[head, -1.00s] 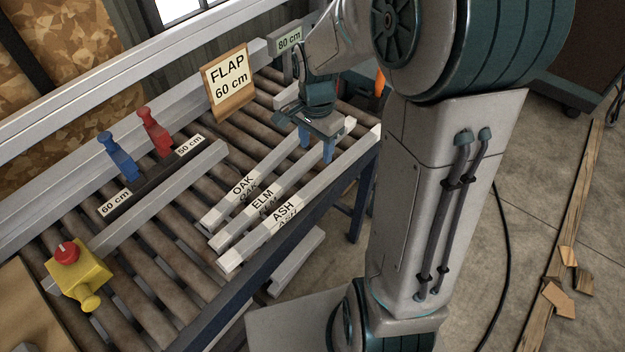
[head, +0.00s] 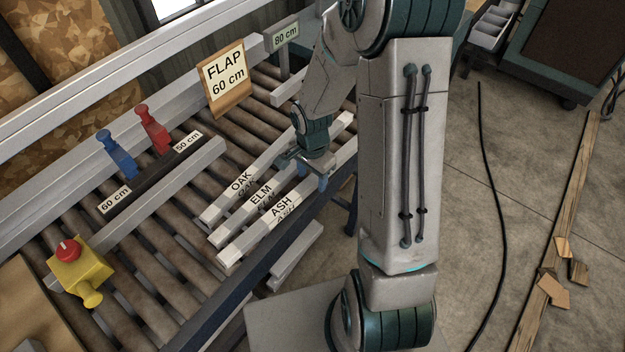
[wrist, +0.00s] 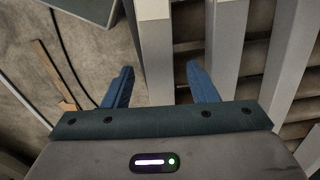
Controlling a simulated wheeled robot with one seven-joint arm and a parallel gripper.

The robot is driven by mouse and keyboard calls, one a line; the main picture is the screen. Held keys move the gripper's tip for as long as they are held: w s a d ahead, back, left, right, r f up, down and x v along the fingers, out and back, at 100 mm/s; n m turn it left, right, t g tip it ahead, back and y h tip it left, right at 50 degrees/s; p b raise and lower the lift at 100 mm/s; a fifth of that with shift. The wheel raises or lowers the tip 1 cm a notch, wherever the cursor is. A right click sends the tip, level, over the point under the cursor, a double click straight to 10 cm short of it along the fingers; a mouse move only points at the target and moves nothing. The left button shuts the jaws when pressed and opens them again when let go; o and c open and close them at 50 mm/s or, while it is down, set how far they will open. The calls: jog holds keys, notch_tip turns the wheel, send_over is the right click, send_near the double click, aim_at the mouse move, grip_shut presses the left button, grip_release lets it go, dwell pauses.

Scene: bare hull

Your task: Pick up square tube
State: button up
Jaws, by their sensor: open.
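Three pale square tubes lie side by side on the roller conveyor, labelled OAK (head: 226,198), ELM (head: 243,217) and ASH (head: 247,240). ASH is nearest the conveyor's front edge. My gripper (head: 313,178) points down over the far part of the ASH tube, fingers apart. In the wrist view, a tube (wrist: 153,45) runs between the two blue fingers of my gripper (wrist: 160,68), closer to the left one, with the floor to its left; it looks like ASH. Finger height against the tube is unclear. My gripper hides part of the tubes' far half.
A FLAP 60 cm sign (head: 225,80) and an 80 cm stop (head: 285,38) stand behind. Blue (head: 117,153) and red (head: 153,128) handles and a yellow block with a red knob (head: 80,272) are left. Another bar (head: 295,258) lies below the front edge.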

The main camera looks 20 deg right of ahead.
jog(key=shift+f, duration=0.6)
grip_shut()
jog(key=shift+r, duration=0.1)
